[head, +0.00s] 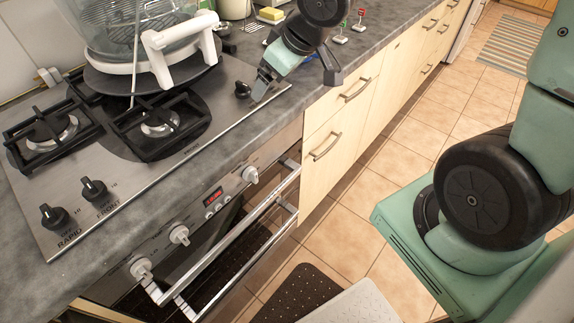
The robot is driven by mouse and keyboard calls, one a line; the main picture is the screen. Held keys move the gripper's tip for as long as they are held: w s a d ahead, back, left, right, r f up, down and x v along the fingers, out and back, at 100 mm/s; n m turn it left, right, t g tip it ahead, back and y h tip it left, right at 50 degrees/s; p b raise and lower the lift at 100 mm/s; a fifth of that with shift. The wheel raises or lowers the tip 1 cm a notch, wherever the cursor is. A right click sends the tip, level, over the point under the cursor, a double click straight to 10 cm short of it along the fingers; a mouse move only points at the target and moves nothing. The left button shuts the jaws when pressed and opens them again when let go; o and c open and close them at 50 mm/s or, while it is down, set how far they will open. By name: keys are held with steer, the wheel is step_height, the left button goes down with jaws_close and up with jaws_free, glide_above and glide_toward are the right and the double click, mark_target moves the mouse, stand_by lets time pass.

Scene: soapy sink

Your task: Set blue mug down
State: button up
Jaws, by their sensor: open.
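My gripper (297,80) hangs over the front edge of the grey counter (225,140), just right of the stovetop. Its two fingers are spread apart, with nothing visible between them. The left finger is close to a black stove knob (242,89), and the right finger is beside the drawer fronts. I cannot make out a blue mug in this view. My arm and gripper hide part of the counter behind them.
A large clear pot with white handles (155,45) stands on the gas hob (100,185). The oven's rail handle (225,245) juts out in front. Tiled floor (400,150) lies right of the drawers.

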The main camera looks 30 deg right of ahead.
steer(key=s+a+n+g, duration=0.1)
steer(key=s+a+g, duration=0.2)
steer(key=s, duration=0.8)
steer(key=s+a+n+g, duration=0.1)
steer(key=s+a+g, duration=0.2)
steer(key=s+a, duration=0.4)
steer(key=s, duration=0.3)
steer(key=shift+s+a+h, duration=0.25)
steer(key=shift+s+h, duration=0.15)
steer(key=shift+r+p, duration=0.5)
steer(key=shift+r, duration=0.05)
